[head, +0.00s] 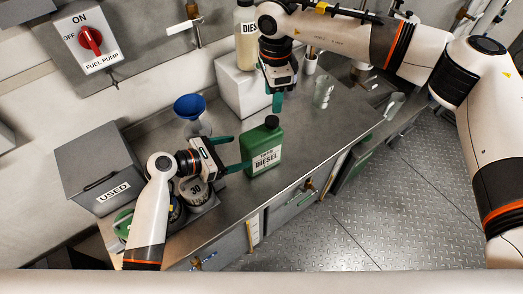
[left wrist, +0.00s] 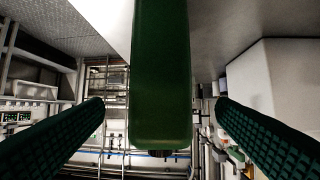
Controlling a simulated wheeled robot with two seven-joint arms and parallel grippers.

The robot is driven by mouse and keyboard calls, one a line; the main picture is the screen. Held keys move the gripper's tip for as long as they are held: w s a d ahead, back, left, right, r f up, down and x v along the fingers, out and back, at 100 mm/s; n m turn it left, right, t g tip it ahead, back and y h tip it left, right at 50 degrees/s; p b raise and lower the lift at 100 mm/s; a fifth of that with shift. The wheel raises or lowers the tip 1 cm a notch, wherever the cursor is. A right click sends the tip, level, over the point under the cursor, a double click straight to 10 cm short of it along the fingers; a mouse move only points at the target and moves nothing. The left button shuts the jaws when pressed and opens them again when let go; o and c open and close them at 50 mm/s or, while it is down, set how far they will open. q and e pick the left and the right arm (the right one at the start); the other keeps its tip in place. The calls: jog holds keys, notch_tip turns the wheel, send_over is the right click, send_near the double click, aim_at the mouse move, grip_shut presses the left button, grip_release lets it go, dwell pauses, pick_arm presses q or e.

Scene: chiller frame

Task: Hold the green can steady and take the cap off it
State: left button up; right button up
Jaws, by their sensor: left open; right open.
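The green can (head: 263,151), labelled DIESEL, stands upright on the metal counter with its dark cap (head: 271,122) on top. It fills the middle of the left wrist view (left wrist: 160,75), its capped end toward the bottom of that picture. My left gripper (head: 236,153) is open at the can's left side, its green fingers pointing at it. In the left wrist view there are gaps between the can and both fingers. My right gripper (head: 277,107) points down above and slightly behind the cap, apart from it. Its fingers overlap in this view, and they hold nothing visible.
A grey USED bin (head: 98,165) and a blue funnel (head: 190,106) stand left of the can. A white block (head: 240,85) and a pale bottle (head: 246,40) are behind. A clear glass (head: 323,95) stands to the right. The counter right of the can is free.

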aim_at(243, 150)
pick_arm(q)
jog(key=x, duration=0.5)
pick_arm(e)
jog(key=shift+w, duration=0.15)
pick_arm(q)
jog(key=shift+w+d+f, duration=0.2)
jog(key=shift+w+d, duration=0.05)
jog(key=shift+d, duration=0.2)
jog(key=shift+w+d+f, duration=0.15)
jog(key=shift+d, duration=0.05)
